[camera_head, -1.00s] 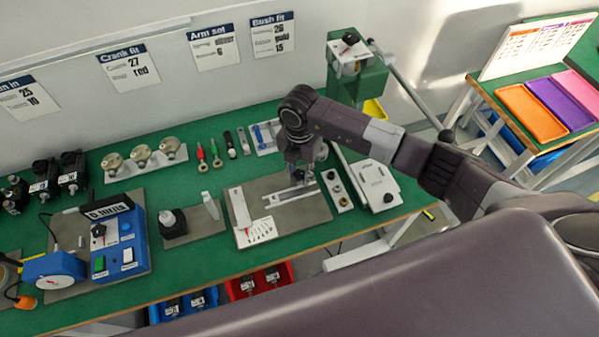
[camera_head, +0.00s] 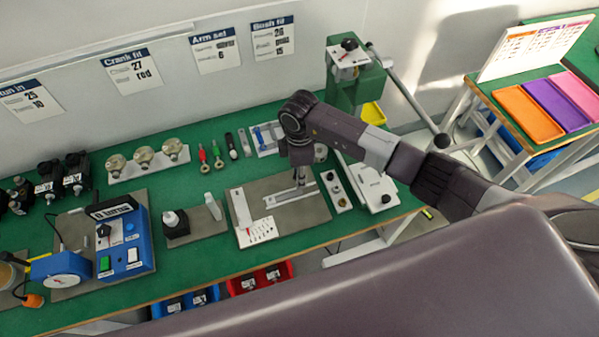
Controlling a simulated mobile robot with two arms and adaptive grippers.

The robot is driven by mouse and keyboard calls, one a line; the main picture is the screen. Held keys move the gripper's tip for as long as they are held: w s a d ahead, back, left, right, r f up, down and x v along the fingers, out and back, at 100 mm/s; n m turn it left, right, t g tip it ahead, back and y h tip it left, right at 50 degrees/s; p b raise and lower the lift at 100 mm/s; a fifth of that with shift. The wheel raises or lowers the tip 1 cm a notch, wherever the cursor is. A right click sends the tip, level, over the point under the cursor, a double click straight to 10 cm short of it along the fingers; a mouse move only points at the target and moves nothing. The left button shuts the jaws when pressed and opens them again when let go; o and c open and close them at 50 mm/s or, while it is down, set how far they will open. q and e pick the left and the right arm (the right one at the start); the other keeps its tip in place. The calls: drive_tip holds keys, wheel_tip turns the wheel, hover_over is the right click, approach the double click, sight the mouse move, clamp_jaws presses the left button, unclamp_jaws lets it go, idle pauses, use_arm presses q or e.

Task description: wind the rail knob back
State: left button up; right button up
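A silver rail (camera_head: 283,199) lies on a grey plate (camera_head: 312,212) near the front of the green bench. My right arm comes in from the right and reaches down over this plate. My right gripper (camera_head: 299,182) points down at the back right part of the rail. Its fingers are small and dark here, and I cannot tell whether they are open or shut. I cannot make out the rail knob; the gripper may hide it. My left gripper is not in view.
A white upright piece with a printed scale card (camera_head: 259,231) stands left of the rail. A block with dark round parts (camera_head: 336,190) and a white box (camera_head: 375,190) lie close to the right. A green press (camera_head: 357,85) stands behind.

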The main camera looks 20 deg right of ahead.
drive_tip(key=shift+r+m+p, duration=0.1)
drive_tip(key=shift+m+p, duration=0.25)
drive_tip(key=shift+m, duration=0.85)
drive_tip(key=shift+w, duration=0.1)
drive_tip(key=o, duration=1.2)
drive_tip(key=shift+r, duration=0.1)
wheel_tip(320, 180, up, 12)
drive_tip(key=shift+a+f, duration=0.1)
drive_tip(key=shift+f, duration=0.1)
